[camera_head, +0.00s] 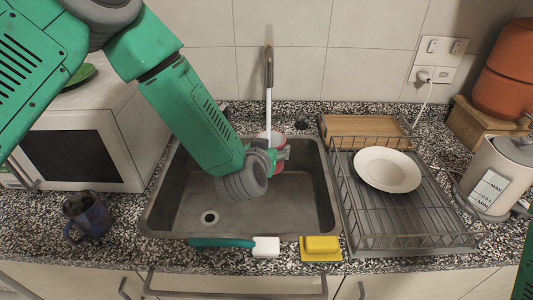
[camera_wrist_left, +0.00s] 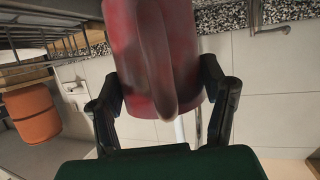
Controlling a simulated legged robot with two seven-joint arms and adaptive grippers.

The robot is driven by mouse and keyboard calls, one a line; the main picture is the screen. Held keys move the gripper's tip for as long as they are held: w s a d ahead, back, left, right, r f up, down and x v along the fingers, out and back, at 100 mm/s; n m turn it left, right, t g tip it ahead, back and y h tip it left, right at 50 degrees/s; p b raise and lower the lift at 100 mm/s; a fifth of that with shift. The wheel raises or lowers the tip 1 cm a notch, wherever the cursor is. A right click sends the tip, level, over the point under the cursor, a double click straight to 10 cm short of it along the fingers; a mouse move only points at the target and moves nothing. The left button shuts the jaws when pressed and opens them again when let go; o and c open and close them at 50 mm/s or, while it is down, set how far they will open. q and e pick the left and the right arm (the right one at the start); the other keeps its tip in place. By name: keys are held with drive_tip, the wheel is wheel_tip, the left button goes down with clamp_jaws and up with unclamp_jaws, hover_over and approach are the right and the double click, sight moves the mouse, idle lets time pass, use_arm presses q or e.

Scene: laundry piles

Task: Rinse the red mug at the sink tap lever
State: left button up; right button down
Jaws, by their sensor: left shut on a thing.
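The red mug (camera_wrist_left: 185,50) fills the top middle of the left wrist view, its handle facing the camera. My left gripper (camera_wrist_left: 165,95) is shut on it, one finger on each side. In the head view the mug (camera_head: 264,136) is mostly hidden behind my left gripper (camera_head: 277,157), over the back of the grey sink (camera_head: 290,215). The tap (camera_head: 268,65) is above it at the wall. A pale straight column, looking like running water, drops from the tap to the mug. I cannot make out the lever separately. My right gripper is out of view.
A dish rack (camera_head: 410,240) with a white plate (camera_head: 387,169) stands right of the sink. A blue mug (camera_head: 88,215) and a microwave (camera_head: 70,155) are on the left.

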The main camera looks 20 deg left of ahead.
use_arm(q)
drive_tip(key=s+d+p, duration=0.1)
drive_tip(key=s, duration=0.7)
idle(0.6)
idle(1.1)
drive_tip(key=s+r+p, duration=0.4)
drive_tip(key=shift+s+d, duration=0.4)
drive_tip(key=shift+d, duration=0.05)
idle(0.5)
